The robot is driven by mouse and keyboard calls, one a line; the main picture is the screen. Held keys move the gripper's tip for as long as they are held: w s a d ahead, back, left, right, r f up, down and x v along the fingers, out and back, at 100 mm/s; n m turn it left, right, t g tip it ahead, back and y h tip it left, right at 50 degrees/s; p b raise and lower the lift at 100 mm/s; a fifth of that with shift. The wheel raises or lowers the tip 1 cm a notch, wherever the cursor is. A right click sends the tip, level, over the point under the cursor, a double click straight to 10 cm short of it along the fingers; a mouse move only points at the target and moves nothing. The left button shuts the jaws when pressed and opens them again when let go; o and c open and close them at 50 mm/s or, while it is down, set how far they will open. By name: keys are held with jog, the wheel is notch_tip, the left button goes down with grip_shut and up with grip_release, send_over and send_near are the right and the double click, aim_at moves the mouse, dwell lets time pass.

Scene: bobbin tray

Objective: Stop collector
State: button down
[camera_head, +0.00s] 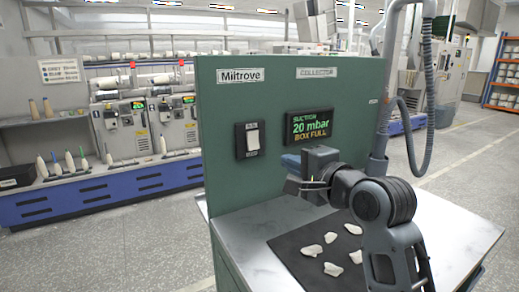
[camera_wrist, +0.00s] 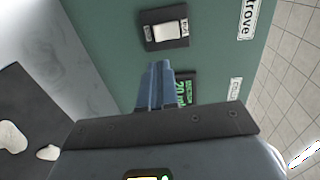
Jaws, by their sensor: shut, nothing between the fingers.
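The collector (camera_head: 345,92) is a green panel with a "COLLECTOR" label. Its switch (camera_head: 252,139) is a white rocker in a black plate; the small markings above and below are too small to read surely. The display (camera_head: 309,126) reads "SUCTION 20 mbar BOX FULL". My gripper (camera_head: 288,161) is in front of the panel, below the display and to the right of the switch. In the wrist view the gripper's fingers (camera_wrist: 156,85) are together and empty, pointing towards the switch (camera_wrist: 166,32), apart from it in the picture. They partly cover the display (camera_wrist: 184,88).
A metal table (camera_head: 250,253) stands before the panel, with a dark mat (camera_head: 290,246) holding several white fluff pieces (camera_head: 312,250). A grey hose (camera_head: 430,110) and pipe rise at the panel's right. A blue-based bobbin machine (camera_head: 95,198) stands behind left.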

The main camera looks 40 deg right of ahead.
aim_at(253, 146)
jog(key=shift+w, duration=0.1)
jog(key=p+x, duration=0.1)
jog(key=x, duration=1.2)
jog(key=shift+w+d, duration=0.1)
jog(key=shift+w, duration=0.25)
